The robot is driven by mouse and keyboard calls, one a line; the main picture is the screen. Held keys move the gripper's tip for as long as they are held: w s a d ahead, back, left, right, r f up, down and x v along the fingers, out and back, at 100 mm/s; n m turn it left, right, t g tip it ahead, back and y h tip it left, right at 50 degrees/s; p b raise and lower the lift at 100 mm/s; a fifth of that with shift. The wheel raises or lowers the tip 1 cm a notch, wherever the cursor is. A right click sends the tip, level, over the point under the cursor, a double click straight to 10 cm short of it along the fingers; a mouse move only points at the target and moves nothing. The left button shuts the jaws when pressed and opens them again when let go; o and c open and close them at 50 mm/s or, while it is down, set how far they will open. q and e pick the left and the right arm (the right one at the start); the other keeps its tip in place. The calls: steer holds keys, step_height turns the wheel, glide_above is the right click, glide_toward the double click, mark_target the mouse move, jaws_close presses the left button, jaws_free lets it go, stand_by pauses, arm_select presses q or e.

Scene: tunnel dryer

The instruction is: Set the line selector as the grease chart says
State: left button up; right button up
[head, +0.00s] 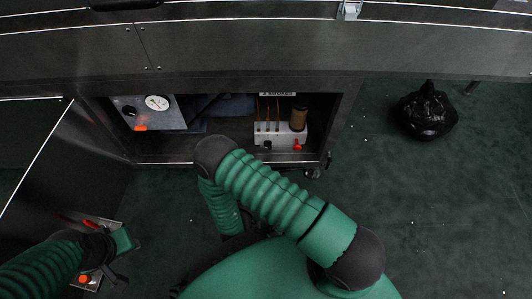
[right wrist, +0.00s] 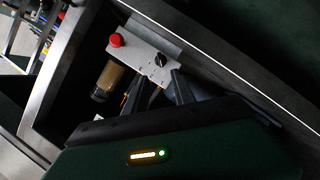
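A pale block (head: 280,134) with thin copper tubes, an amber cylinder (head: 298,118), a black knob (head: 266,146) and a red knob (head: 297,147) sits in the open bay. In the right wrist view the block (right wrist: 135,47) shows its black selector knob (right wrist: 160,60) and red knob (right wrist: 116,40). My right gripper (right wrist: 165,80) is open, its two fingers apart just short of the black knob. The head view hides it behind my arm. A small plate (head: 277,94) above the block is too small to read. My left gripper (head: 122,260) is low at the left; its fingers are unclear.
A grey box (head: 150,112) with a dial gauge (head: 157,102) and orange knob (head: 140,127) stands left in the bay. A small box (head: 88,280) with an orange button is beside my left gripper. A black bag (head: 427,111) lies on the open green floor at right.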

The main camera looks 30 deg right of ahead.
steer(key=b+x, duration=0.3)
steer(key=x, duration=0.2)
steer(key=b+x, duration=0.3)
steer(key=x, duration=0.3)
steer(key=shift+w+d+f, duration=0.1)
steer(key=shift+w+f, duration=0.15)
steer(key=shift+f, duration=0.05)
steer(key=shift+w+d+r, duration=0.1)
steer(key=shift+w+d, duration=0.2)
steer(key=shift+d, duration=0.1)
jaws_close()
